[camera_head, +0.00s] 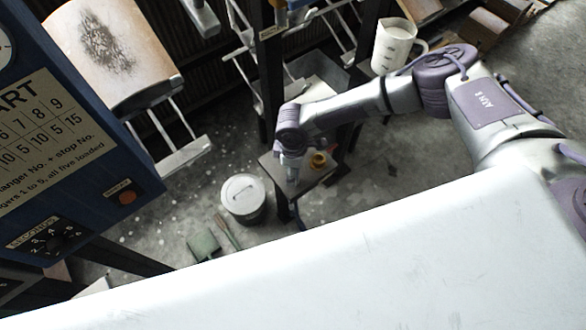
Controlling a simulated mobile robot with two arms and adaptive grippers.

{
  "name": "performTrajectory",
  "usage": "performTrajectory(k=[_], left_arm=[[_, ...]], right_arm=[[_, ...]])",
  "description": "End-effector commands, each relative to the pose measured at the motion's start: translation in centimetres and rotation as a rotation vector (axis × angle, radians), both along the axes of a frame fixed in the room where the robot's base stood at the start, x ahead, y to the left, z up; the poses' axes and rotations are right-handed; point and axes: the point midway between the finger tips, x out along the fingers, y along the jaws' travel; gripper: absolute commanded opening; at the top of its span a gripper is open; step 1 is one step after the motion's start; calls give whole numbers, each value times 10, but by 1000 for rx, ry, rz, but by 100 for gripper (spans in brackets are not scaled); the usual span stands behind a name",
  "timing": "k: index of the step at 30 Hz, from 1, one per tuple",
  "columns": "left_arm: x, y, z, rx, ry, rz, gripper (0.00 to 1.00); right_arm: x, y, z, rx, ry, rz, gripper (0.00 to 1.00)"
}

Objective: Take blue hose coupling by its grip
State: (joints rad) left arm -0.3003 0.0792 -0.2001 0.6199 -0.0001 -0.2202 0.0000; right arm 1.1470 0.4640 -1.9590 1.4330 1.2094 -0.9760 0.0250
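I cannot make out a blue hose coupling for certain. A small blue piece (298,4) shows at the top edge, cut off by the frame, and I cannot tell what it is. My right arm reaches in from the right, and its end, with the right gripper (292,180), points down over a small dark stand (318,178). The gripper is small and seen from above, so its fingers are not clear. A yellow-orange object (318,160) sits on the stand just right of it. My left gripper is not in view.
A blue control cabinet (75,130) stands at the left. A lidded grey bucket (243,197) is on the floor left of the stand. A white measuring jug (396,45) and metal hanger frames (240,60) are at the back. A large white surface (330,275) fills the front.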

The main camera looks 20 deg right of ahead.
Motion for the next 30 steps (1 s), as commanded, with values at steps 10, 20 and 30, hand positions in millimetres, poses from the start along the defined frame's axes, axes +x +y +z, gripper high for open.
performTrajectory(k=[10,20,30], left_arm=[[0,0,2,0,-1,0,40],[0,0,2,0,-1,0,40],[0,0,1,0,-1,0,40]], right_arm=[[0,0,-12,0,-1,0,64],[0,0,-12,0,-1,0,11],[0,0,-10,0,-1,0,4]])
